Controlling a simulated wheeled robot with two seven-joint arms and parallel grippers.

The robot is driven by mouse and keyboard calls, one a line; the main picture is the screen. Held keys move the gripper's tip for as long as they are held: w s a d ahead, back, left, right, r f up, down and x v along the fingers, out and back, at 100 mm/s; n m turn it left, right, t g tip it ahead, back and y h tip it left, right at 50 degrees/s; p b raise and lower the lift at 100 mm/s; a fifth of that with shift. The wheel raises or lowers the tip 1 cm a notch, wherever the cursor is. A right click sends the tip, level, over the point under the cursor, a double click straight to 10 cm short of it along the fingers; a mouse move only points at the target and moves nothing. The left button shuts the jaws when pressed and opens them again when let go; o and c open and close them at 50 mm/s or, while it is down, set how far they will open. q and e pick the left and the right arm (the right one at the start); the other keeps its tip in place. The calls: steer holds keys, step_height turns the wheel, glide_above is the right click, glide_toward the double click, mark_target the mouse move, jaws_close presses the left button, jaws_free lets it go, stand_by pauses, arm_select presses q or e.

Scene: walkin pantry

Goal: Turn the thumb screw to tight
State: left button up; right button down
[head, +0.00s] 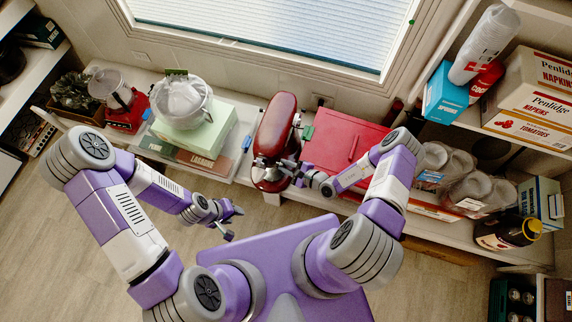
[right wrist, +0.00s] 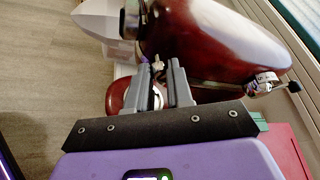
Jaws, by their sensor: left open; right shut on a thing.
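A dark red stand mixer (head: 275,135) stands on the counter, and it also shows in the right wrist view (right wrist: 215,40). My right gripper (head: 287,167) is at the mixer's near end. In the right wrist view its two grey fingers (right wrist: 160,78) are shut around a small brass-coloured piece, which looks like the thumb screw (right wrist: 158,67). The fingers hide part of it, and how tight it is cannot be told. My left gripper (head: 233,222) is open and empty, low over the floor in front of the counter.
A red box (head: 340,140) lies right of the mixer. Wrapped jars (head: 447,165) and a dark bottle (head: 505,233) are at the right.

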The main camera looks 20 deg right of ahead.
steer(key=shift+w+d+m+g+y+b, duration=0.15)
steer(key=shift+m+g+y+b, duration=0.3)
steer(key=shift+m+g+b, duration=0.55)
steer(key=shift+w+d+m+g+y+b, duration=0.1)
steer(key=shift+m+g+y+b, duration=0.45)
steer(key=shift+m, duration=0.8)
steer(key=shift+w+d+m+g+y+b, duration=0.15)
steer(key=shift+m+g+y+b, duration=0.25)
steer(key=shift+m+g+b, duration=0.6)
steer(key=shift+r+m, duration=0.1)
steer(key=shift+m, duration=0.15)
steer(key=c, duration=1)
jaws_free()
steer(key=shift+a, duration=0.1)
steer(key=p+v, duration=0.2)
steer(key=v, duration=0.5)
steer(key=shift+s+d+r, duration=0.1)
steer(key=shift+s+d, duration=0.05)
steer(key=shift+d, duration=0.1)
